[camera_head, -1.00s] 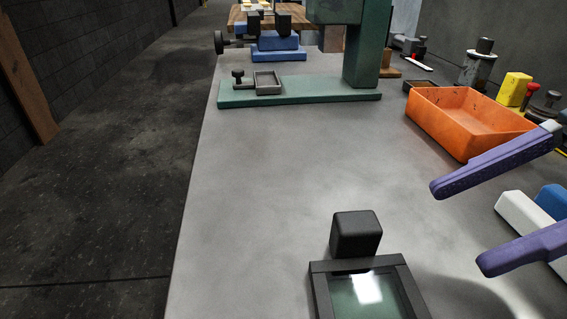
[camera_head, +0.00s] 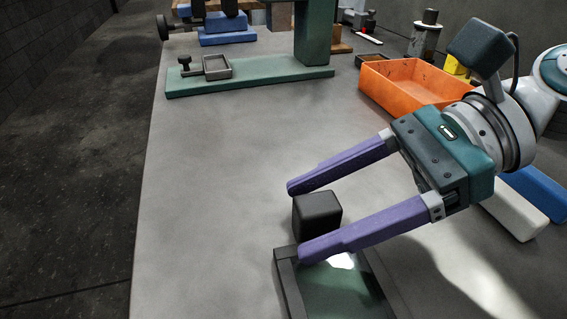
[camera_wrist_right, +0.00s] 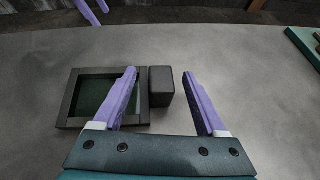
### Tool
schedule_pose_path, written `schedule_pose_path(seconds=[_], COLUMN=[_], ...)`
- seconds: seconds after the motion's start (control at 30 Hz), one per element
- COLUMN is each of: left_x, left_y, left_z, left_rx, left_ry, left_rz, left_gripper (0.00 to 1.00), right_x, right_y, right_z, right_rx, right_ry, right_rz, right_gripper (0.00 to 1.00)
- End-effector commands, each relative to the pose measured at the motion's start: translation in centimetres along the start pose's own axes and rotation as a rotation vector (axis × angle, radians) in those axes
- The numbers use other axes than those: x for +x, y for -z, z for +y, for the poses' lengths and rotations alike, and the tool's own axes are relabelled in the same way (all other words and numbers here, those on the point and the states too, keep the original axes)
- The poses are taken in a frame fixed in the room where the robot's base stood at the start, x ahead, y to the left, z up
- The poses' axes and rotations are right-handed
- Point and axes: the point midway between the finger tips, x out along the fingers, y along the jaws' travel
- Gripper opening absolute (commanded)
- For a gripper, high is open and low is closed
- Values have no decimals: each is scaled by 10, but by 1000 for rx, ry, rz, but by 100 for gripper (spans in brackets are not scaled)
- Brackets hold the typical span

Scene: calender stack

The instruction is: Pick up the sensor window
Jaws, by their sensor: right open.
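A dark block (camera_head: 318,212) stands on the grey bench against a dark-framed tray with a green inner face (camera_head: 287,284). I cannot tell for certain which of these is the sensor window. My right gripper (camera_head: 299,220) is open, its purple fingers on either side of the block in the head view. In the right wrist view, the block (camera_wrist_right: 161,88) lies between the fingers, close to the left one, and that finger overlaps the framed tray (camera_wrist_right: 66,103). My left gripper (camera_wrist_right: 103,18) shows only by two purple fingers, apart, at the top left of the right wrist view.
An orange bin (camera_head: 398,90) stands behind my right gripper. A white block (camera_head: 518,214) and a blue block (camera_head: 535,188) lie to its right. A green machine base (camera_head: 250,78) stands farther back. The bench is clear left of the framed tray.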

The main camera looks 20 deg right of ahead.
Motion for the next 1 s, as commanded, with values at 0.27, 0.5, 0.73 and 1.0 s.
schedule_pose_path(seconds=[0.27, 0.5, 0.73, 1.0], left_x=[0, 0, 0, 0], left_y=[1, 1, 1, 1], left_z=[0, 0, 0, 0], left_rx=[0, 0, 0, 0], left_ry=[1, 1, 1, 1], left_rz=[2, 3, 3, 3], left_gripper=[82, 82, 82, 82], right_x=[0, -1, -1, -1], right_y=[0, 0, 0, 0], right_z=[0, 0, 0, 0], right_rx=[0, 0, 0, 0], right_ry=[0, 0, 0, 0], right_rz=[0, 0, 1, 1], right_gripper=[57, 30, 4, 0])
